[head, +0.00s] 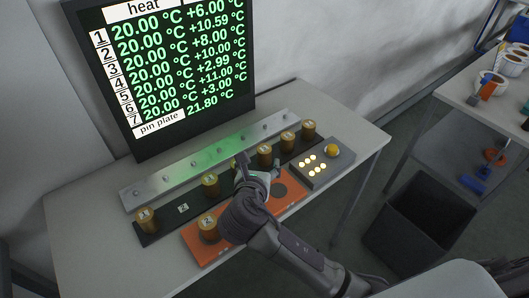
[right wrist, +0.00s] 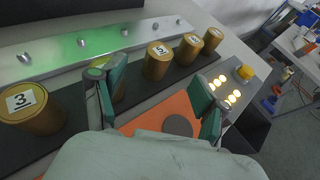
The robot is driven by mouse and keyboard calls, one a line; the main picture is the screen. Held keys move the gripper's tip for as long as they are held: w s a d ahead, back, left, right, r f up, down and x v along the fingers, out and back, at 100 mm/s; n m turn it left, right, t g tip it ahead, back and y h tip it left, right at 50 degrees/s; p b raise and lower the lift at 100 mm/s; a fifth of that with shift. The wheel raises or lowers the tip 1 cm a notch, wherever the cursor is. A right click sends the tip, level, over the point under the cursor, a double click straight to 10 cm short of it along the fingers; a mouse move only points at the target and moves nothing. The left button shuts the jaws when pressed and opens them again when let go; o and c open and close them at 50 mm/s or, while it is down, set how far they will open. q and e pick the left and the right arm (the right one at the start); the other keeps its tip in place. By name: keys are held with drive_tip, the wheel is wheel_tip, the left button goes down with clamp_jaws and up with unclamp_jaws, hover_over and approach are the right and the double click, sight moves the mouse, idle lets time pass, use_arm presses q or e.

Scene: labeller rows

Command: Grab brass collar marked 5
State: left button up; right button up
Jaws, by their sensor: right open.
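The brass collar marked 5 (head: 264,156) stands upright on a dark strip, between a collar partly hidden by my gripper and the one marked 6 (head: 288,141). In the right wrist view collar 5 (right wrist: 158,64) stands beyond the open space between the fingers, apart from them. My right gripper (head: 257,172) is open and empty, just in front of the row. In the right wrist view its fingers (right wrist: 157,92) are spread, and the left finger covers most of the neighbouring collar (right wrist: 118,92). My left gripper is not in view.
Collars marked 3 (head: 210,186), 1 (head: 145,221) and 7 (head: 308,130) also stand on the dark strip (head: 183,210). Collar 2 (head: 208,230) is on the orange mat (head: 206,254). A metal rail with pins (head: 207,157) runs behind. A lit button box (head: 318,168) stands right.

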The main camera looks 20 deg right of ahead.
sight(264, 150)
drive_tip(key=x, duration=0.3)
drive_tip(key=shift+w+f, duration=0.1)
drive_tip(key=shift+w, duration=0.05)
drive_tip(key=shift+x, duration=1)
drive_tip(key=x, duration=0.4)
drive_tip(key=shift+w+d+f, duration=0.1)
drive_tip(key=shift+d+f, duration=0.05)
drive_tip(key=shift+d, duration=0.05)
drive_tip(key=shift+c, duration=0.3)
use_arm(q)
drive_tip(key=shift+w, duration=0.25)
use_arm(e)
drive_tip(key=c, duration=1.3)
